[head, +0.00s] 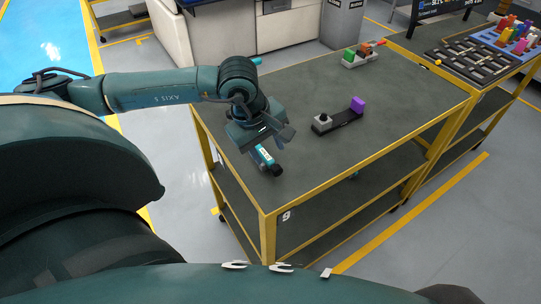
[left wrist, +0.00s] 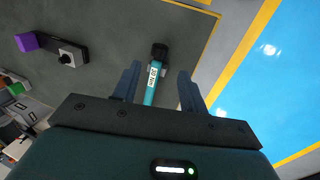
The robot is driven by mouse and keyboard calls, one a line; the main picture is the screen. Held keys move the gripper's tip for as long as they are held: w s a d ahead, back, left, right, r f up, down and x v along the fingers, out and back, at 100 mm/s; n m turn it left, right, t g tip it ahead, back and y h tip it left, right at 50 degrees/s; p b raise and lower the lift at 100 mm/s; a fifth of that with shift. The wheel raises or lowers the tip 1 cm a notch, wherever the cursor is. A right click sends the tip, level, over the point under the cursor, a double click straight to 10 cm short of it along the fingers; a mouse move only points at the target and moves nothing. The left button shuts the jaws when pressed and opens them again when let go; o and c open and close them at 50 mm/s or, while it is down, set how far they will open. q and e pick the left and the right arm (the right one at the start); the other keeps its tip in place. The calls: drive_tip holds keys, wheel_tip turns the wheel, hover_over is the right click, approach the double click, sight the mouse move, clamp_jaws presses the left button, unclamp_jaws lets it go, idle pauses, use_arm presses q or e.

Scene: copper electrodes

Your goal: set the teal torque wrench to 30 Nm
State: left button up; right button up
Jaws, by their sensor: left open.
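The teal torque wrench (head: 264,156) lies at the near left part of the yellow-framed cart's dark top, partly hidden by my left gripper (head: 262,138) in the head view. In the left wrist view the wrench (left wrist: 150,96) shows its black end pointing away and a white label with black print, too small to read surely. My left gripper (left wrist: 159,86) is open, with its two fingers on either side of the teal body. The wrench's near end is hidden behind the gripper body. My right gripper is in neither view.
On the cart top (head: 345,180), a dark bar with a grey knobbed block (head: 323,122) and a purple block (head: 358,104) lies to the right. A tray of coloured blocks (head: 362,54) is at the back. A second cart at far right holds a black rack (head: 468,60).

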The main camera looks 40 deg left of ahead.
sight(276, 168)
use_arm(q)
drive_tip(key=b+x, duration=0.3)
drive_tip(key=x, duration=0.4)
drive_tip(key=shift+s+f, duration=0.1)
drive_tip(key=shift+f, duration=0.15)
drive_tip(key=shift+r, duration=0.2)
drive_tip(key=shift+d+f+b, duration=0.1)
drive_tip(key=shift+f+b, duration=0.25)
drive_tip(key=shift+b, duration=0.2)
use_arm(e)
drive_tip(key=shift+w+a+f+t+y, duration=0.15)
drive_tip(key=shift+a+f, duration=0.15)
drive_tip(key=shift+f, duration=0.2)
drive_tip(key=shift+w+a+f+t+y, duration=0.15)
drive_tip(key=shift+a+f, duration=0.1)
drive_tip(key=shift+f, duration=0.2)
use_arm(q)
drive_tip(key=c, duration=0.8)
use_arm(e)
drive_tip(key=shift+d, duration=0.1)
use_arm(q)
drive_tip(key=o, duration=0.9)
drive_tip(key=shift+r, duration=0.1)
